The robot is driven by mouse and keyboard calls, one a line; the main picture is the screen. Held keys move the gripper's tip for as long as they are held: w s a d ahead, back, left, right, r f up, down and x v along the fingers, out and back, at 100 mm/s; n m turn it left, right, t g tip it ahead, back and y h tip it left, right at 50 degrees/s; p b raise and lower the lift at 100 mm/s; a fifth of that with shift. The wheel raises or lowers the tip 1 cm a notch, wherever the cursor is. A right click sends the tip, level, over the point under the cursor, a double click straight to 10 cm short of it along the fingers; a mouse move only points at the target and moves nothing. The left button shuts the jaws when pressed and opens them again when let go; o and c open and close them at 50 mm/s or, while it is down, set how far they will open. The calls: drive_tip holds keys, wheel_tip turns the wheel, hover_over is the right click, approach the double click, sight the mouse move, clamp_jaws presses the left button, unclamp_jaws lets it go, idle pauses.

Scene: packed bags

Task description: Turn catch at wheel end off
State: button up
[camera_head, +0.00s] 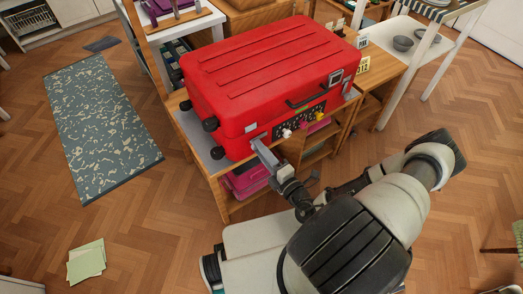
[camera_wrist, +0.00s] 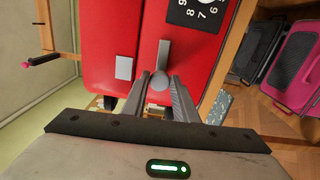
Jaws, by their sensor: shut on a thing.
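A red hard-shell suitcase (camera_head: 270,75) lies flat on a wooden stand. Its dark wheels (camera_head: 210,124) are at the left end. In the wrist view, the catch at the wheel end (camera_wrist: 163,55) is a grey lever with a round hub. The lever points up, roughly along the lid seam, and lies apart from the pale plate (camera_wrist: 124,68) across the seam. That plate also shows in the head view (camera_head: 251,127). My gripper (camera_wrist: 160,84) is shut on the catch at its hub; its fingertips (camera_head: 262,146) hide the catch in the head view.
A black handle (camera_head: 306,97) and a second catch (camera_head: 335,77) are farther right. Magenta luggage (camera_head: 247,182) is on the shelf below.

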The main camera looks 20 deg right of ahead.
drive_tip(key=shift+m, duration=0.4)
drive_tip(key=o, duration=1)
drive_tip(key=p+v, duration=0.1)
drive_tip(key=v, duration=1.6)
drive_tip(key=shift+s, duration=0.15)
drive_tip(key=shift+r, duration=0.15)
